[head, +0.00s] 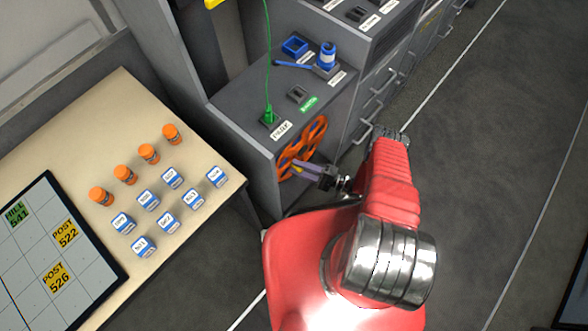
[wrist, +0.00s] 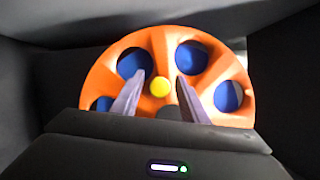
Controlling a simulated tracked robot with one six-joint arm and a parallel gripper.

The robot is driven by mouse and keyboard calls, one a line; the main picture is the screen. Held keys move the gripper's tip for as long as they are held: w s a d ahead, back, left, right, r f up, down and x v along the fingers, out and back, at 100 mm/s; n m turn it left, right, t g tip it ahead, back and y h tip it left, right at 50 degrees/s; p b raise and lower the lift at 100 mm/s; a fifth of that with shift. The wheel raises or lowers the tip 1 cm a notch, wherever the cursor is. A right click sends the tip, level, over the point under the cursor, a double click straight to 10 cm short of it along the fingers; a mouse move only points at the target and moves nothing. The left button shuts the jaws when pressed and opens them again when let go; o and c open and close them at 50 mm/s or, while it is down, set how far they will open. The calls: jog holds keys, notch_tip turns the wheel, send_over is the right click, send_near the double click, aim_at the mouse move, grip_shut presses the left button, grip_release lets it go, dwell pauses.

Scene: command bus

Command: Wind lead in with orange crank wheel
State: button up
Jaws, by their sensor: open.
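The orange crank wheel (head: 315,133) is on the side of the grey cabinet, partly behind my gripper in the head view. In the wrist view the orange crank wheel (wrist: 112,66) faces me, with blue showing through its round holes and a yellow spot (wrist: 160,86) near its middle. My gripper (head: 290,169) is at the wheel's lower part. In the wrist view its two fingers (wrist: 161,84) are apart, one on each side of the yellow spot. I cannot tell whether they touch the wheel. A green lead (head: 267,60) runs up from a green plug (head: 269,115) on the cabinet top.
A beige table (head: 95,125) at the left holds orange canisters (head: 125,174), blue-and-white blocks (head: 168,222) and a dark board (head: 40,215). Open floor (head: 480,150) lies to the right.

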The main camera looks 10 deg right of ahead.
aim_at(289, 154)
jog(key=shift+r, duration=0.15)
jog(key=shift+r, duration=4.8)
jog(key=shift+d, duration=0.1)
jog(key=s+d+f, duration=0.6)
jog(key=s+d, duration=0.3)
jog(key=s, duration=0.2)
jog(key=shift+d, duration=0.25)
jog(key=shift+r, duration=0.1)
